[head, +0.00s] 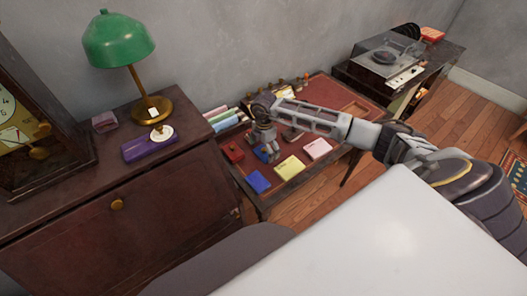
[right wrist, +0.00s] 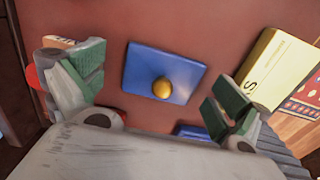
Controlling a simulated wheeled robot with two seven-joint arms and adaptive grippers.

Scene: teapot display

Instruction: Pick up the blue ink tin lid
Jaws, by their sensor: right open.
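The blue ink tin lid (right wrist: 143,67) is a blue square with a round gold knob (right wrist: 162,88) at its middle. In the right wrist view it lies on the reddish desk top between and beyond my fingers. My right gripper (right wrist: 153,84) is open and empty, with a green-padded finger on either side of the lid. In the head view my right gripper (head: 265,138) points down over the desk, partly hiding a blue item (head: 262,155) below it. I cannot tell the exact height gap. My left gripper is not in view.
A red box (head: 233,150) stands left of the gripper. A yellow pad (head: 289,167), a pink pad (head: 317,148) and a blue pad (head: 257,182) lie nearby. Another blue piece (right wrist: 190,131) shows partly behind the gripper. A cabinet with a green lamp (head: 118,40) stands left.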

